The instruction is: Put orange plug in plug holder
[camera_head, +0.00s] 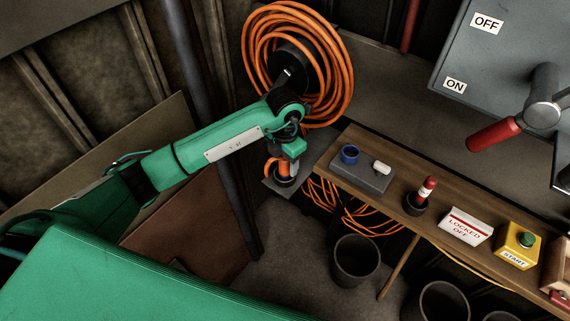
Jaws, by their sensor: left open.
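My left gripper (284,164) points down at the end of the green arm, over a small grey ledge (270,187) left of the wooden shelf. Its jaws are open. An orange and dark piece, seemingly the orange plug (285,182), is right below the fingers; whether they touch it is too small to tell. An orange cable part shows beside the gripper. On the shelf a grey block (371,177) carries a blue ring-shaped socket (349,154) and a white piece (381,168). I cannot tell which is the plug holder. My right gripper is not in view.
A coiled orange hose (338,70) hangs behind my arm. The wooden shelf (440,205) also bears a red-and-white piece (428,188), a "LOCKED OFF" sign (465,226) and a yellow start button box (518,245). Dark bins (356,262) stand below. A red-handled switch (495,133) is at right.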

